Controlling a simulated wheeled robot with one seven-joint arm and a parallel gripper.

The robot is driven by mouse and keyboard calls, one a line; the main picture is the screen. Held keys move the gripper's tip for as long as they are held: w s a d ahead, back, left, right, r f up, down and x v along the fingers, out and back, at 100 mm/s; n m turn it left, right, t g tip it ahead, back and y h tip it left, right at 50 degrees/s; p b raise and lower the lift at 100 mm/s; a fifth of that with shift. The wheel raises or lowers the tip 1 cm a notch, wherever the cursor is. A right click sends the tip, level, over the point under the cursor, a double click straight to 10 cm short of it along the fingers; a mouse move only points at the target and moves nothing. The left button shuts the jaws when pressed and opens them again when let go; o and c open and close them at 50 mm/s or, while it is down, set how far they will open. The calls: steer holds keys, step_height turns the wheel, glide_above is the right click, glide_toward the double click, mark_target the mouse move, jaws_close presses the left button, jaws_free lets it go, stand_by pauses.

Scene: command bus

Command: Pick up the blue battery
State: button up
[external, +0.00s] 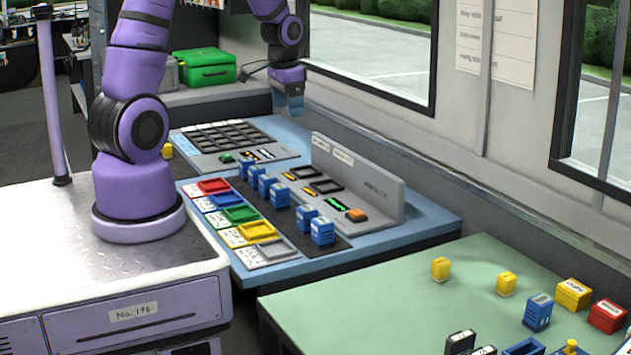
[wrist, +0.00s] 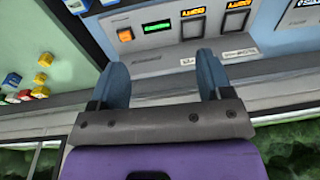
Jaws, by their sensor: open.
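Several blue batteries stand in a row on the dark strip of the console table, one of them at its near end (external: 322,232). Another blue battery (external: 538,312) stands on the green table, and one more blue piece (external: 523,347) lies at the frame's bottom edge. The pictures do not show which one the task means. My gripper (external: 290,103) is above the far end of the console table, by the window wall, well apart from the batteries. In the wrist view its blue fingers (wrist: 163,70) are spread with nothing between them. A small blue block (wrist: 12,80) shows at the left there.
An upright grey panel (external: 358,183) with displays stands behind the battery row. Coloured trays (external: 240,213) lie in front of it. Yellow blocks (external: 441,269) and a red box (external: 607,315) stand on the green table (external: 400,300). A green case (external: 204,68) sits at the back left.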

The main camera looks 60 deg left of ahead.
steer(key=g, duration=0.1)
glide_above(280, 186)
steer(key=shift+h, duration=0.3)
steer(key=f, duration=1.4)
steer(key=shift+s+a, duration=0.2)
steer(key=shift+a, duration=0.15)
step_height(280, 186, down, 5)
steer(key=shift+f, duration=0.15)
steer(key=shift+w+d+f, duration=0.1)
steer(key=shift+d+f, duration=0.05)
steer(key=shift+f, duration=1.2)
steer(key=shift+w+d+f, duration=0.1)
steer(key=shift+d+f, duration=0.05)
steer(key=shift+f, duration=1.2)
steer(key=c, duration=1.1)
steer(key=shift+r, duration=0.1)
step_height(280, 186, up, 10)
steer(key=shift+f, duration=0.1)
